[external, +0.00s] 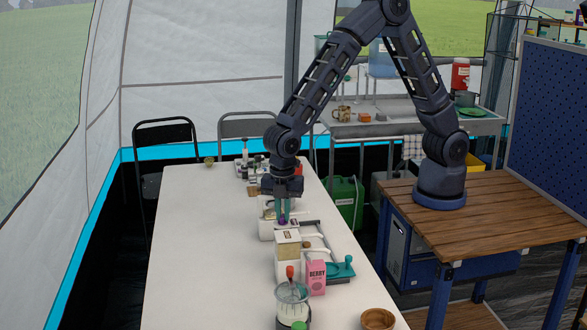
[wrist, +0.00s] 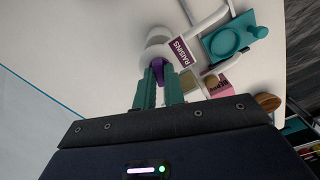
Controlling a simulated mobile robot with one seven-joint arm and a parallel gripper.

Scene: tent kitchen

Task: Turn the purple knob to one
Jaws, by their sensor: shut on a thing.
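The purple knob (external: 283,221) shows as a small purple spot under my gripper (external: 283,214), on a white appliance (external: 265,230) on the long white table. In the wrist view the purple knob (wrist: 158,69) sits between the two teal fingers of my gripper (wrist: 159,80), against the white body of the appliance (wrist: 158,42). My gripper points down and is shut on the knob. The fingers cover most of the knob, and I cannot read any mark or number that it points to.
A raisins box (wrist: 183,52) stands close to the fingers. A pink berry box (external: 316,277), a teal item (external: 341,268) and a jug (external: 292,302) are nearer the camera. A wooden bowl (external: 377,319) is at the front right. The table's left side is clear.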

